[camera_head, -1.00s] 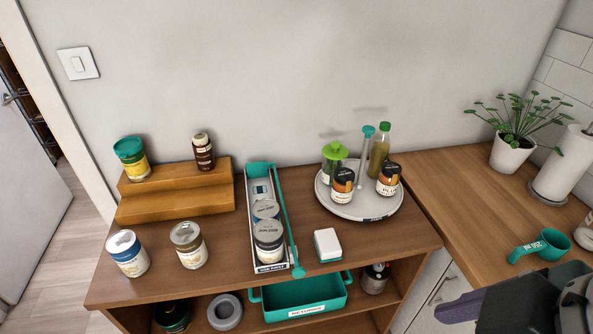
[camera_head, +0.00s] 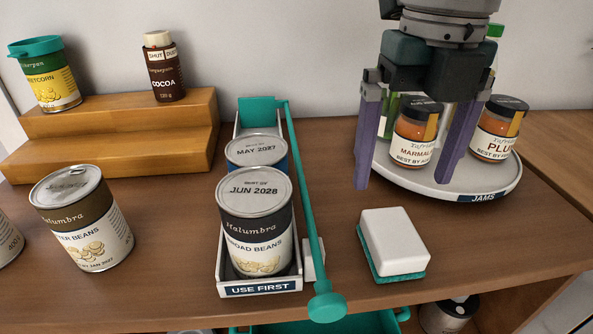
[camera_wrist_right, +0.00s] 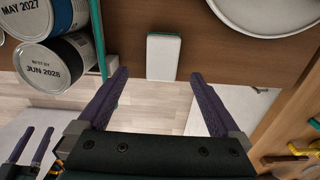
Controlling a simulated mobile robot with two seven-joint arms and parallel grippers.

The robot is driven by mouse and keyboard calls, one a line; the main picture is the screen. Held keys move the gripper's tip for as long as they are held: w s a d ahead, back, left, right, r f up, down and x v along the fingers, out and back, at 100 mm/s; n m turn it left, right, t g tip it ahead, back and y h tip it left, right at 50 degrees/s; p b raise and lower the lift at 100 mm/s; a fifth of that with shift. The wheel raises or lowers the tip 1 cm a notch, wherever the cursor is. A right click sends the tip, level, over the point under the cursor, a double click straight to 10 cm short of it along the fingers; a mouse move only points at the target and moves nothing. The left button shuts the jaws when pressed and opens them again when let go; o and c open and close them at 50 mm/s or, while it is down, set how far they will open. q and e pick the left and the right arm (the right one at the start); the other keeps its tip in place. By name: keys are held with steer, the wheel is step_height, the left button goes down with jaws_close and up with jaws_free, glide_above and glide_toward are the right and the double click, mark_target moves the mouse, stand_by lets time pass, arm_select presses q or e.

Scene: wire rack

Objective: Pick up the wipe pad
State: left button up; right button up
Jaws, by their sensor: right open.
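The wipe pad (camera_head: 395,243) is a white block with a teal underside, lying flat near the shelf's front edge. It also shows in the right wrist view (camera_wrist_right: 163,57), beyond and between the fingertips. My right gripper (camera_head: 402,182) is open and empty, its purple fingers pointing down above and behind the pad, in front of the jam jars. Its two fingers also show in the wrist view (camera_wrist_right: 159,75). My left gripper (camera_wrist_right: 31,142) appears at the lower left of the wrist view, fingers apart and empty.
Left of the pad stands a USE FIRST bin (camera_head: 261,288) with cans, a teal rod (camera_head: 304,200) along its side. Behind is a white turntable (camera_head: 465,187) with jam jars (camera_head: 413,132). A wooden step riser (camera_head: 110,150) stands back left. Bare shelf surrounds the pad.

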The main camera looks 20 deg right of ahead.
mark_target(395, 231)
steer(key=shift+w+d+f, duration=0.15)
steer(key=shift+f, duration=0.4)
steer(key=f, duration=0.3)
steer(key=shift+s+f, duration=0.2)
steer(key=f, duration=0.5)
steer(key=shift+s+f, duration=0.3)
steer(key=shift+s, duration=0.05)
steer(key=c, duration=1.3)
steer(key=shift+r, duration=0.15)
step_height(395, 231, up, 20)
steer(key=shift+f+p, duration=0.1)
steer(key=shift+p, duration=0.9)
